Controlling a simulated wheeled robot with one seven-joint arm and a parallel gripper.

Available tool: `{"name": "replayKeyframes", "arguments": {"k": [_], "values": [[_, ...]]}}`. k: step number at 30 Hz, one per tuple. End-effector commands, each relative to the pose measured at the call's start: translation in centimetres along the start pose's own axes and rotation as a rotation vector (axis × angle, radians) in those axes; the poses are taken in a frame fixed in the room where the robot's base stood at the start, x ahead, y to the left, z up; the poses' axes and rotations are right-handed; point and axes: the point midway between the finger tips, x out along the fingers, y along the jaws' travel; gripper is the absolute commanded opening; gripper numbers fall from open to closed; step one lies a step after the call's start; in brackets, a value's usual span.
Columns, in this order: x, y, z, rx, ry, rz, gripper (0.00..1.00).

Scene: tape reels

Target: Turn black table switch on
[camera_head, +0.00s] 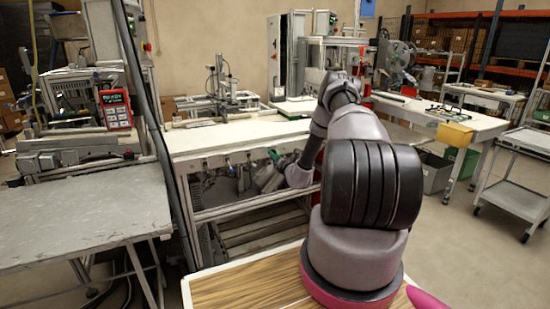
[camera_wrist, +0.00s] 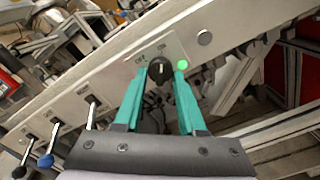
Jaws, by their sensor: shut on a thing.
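The black table switch (camera_wrist: 159,72) is a round knob on the light metal front rail of the workbench. Small labels sit above it, one to the upper left and one straight above, which seems to read ON. A pale mark on the knob appears to point up, towards that label. My gripper (camera_wrist: 161,86) has teal fingers, one on each side of the knob, and is shut on it. A bright green round light (camera_wrist: 184,64) shows just right of the knob, by the right fingertip. In the head view my arm reaches down to the bench front, where the knob is hidden.
Levers with a blue knob (camera_wrist: 46,160) and a dark knob are on the same rail at lower left. The workbench (camera_head: 225,138) carries machinery. A grey table (camera_head: 85,215) stands at left, a cart (camera_head: 515,198) at right.

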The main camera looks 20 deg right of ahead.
Motion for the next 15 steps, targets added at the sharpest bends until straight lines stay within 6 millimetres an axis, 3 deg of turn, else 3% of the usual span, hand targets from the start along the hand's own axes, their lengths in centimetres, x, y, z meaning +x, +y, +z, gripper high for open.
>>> {"name": "replayKeyframes", "arguments": {"k": [11, 12, 13, 15], "values": [[-0.12, -0.11, -0.16, 0.003, 0.003, -0.002, 0.0], [-0.12, -0.11, -0.16, 0.003, 0.003, -0.002, 0.55], [-0.12, -0.1, -0.15, 0.003, 0.003, -0.002, 0.67], [-0.1, -0.09, -0.13, 0.003, 0.002, -0.002, 0.7]]}}
